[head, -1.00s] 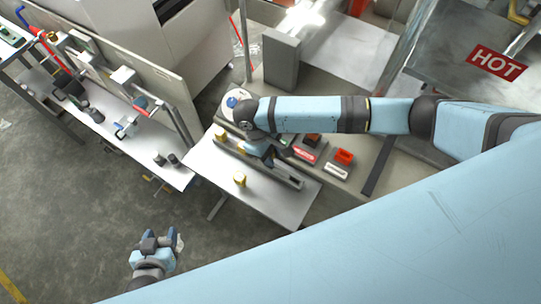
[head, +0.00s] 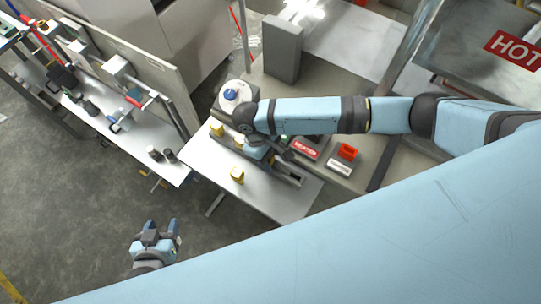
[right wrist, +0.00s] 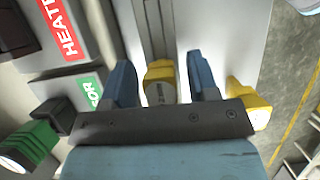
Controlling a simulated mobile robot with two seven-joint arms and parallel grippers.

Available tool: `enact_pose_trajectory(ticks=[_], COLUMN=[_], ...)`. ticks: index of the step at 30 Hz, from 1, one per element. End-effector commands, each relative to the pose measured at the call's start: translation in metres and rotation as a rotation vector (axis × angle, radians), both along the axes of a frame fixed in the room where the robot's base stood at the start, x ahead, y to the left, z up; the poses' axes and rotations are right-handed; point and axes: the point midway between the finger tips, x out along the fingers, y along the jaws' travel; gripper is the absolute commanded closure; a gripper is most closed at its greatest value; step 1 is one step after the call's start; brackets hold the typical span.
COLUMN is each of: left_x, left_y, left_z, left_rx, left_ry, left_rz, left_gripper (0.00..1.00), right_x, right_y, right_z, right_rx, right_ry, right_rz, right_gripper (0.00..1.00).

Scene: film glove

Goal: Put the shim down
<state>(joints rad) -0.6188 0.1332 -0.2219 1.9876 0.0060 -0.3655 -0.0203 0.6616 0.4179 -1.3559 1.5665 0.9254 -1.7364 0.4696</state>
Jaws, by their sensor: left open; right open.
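My right gripper (right wrist: 163,85) is open over the small white table (head: 211,177). In the right wrist view its two blue fingers stand on either side of a yellow block (right wrist: 160,72), with a narrow gap on each side. A grey rail (right wrist: 155,25) runs beyond the block. A second yellow block (right wrist: 250,103) lies outside the right finger. In the head view, yellow blocks show at the table's front (head: 237,175) and back (head: 217,130). I cannot tell which thing is the shim. My left gripper (head: 162,228) is open and empty above the floor.
A blue-topped round device (head: 231,96) stands behind the small table. Red-labelled boxes (head: 306,148) and a red-topped block (head: 346,152) lie to its right. A cluttered bench (head: 110,115) is at left. The floor (head: 75,190) around my left gripper is clear.

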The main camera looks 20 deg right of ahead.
Motion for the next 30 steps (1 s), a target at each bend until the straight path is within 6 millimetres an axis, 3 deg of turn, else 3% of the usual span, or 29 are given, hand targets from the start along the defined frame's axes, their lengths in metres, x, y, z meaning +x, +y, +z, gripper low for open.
enact_pose_trajectory(ticks=[5, 18, 30], left_x=[-0.001, -0.002, 0.0], left_y=[0.0, -0.003, -0.003], left_z=[-0.005, -0.015, -0.013], left_rx=[-0.001, -0.004, -0.005], left_ry=[0.003, 0.008, 0.002], left_rz=[0.0, -0.004, -0.006], left_gripper=[0.46, 0.46, 0.46], right_x=[0.007, 0.033, 0.036], right_y=[0.006, 0.026, 0.029], right_z=[0.019, 0.097, 0.11], right_rx=[0.003, 0.002, 0.001], right_ry=[-0.004, -0.002, 0.0], right_rz=[0.001, 0.0, 0.0], right_gripper=[0.46, 0.46, 0.46])
